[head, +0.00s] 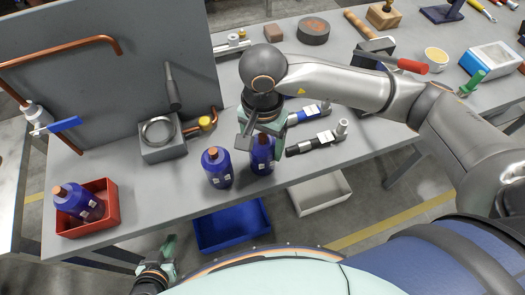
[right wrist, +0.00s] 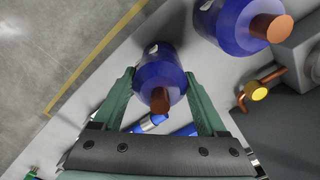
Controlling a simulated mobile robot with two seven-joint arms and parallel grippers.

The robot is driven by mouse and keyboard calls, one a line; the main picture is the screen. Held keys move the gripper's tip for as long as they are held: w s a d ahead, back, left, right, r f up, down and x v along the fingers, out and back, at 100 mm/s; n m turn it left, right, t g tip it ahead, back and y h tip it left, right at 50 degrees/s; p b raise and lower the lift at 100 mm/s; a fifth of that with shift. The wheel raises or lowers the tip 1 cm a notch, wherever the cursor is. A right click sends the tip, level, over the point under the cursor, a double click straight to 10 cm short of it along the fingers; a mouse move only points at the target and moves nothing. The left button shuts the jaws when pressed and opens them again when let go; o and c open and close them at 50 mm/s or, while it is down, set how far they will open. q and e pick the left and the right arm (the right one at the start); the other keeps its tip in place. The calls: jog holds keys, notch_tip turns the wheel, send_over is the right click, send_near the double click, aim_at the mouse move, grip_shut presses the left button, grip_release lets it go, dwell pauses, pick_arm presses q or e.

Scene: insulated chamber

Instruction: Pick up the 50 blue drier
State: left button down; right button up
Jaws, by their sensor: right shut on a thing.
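A blue drier with a copper end (right wrist: 158,72) stands between the two green fingers of my right gripper (right wrist: 160,88), which is shut on it. In the head view this drier (head: 262,158) is upright at the table's front part, with my right gripper (head: 262,132) over its upper part. A second blue drier (head: 217,170) stands upright just left of it; it also shows in the right wrist view (right wrist: 232,25). A third blue drier (head: 80,203) leans in a red bin. The size marks on the labels cannot be read. My left gripper (head: 163,264) is low, below the table's front edge; its fingers are unclear.
The red bin (head: 100,218) sits at the table's left end. Valve-like fittings (head: 318,142) lie right of the held drier. A grey block with a ring (head: 163,145) and an upright panel (head: 110,70) stand behind. Blue (head: 232,228) and white (head: 320,193) bins are below.

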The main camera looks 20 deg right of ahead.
grip_shut()
jog(key=shift+r, duration=0.15)
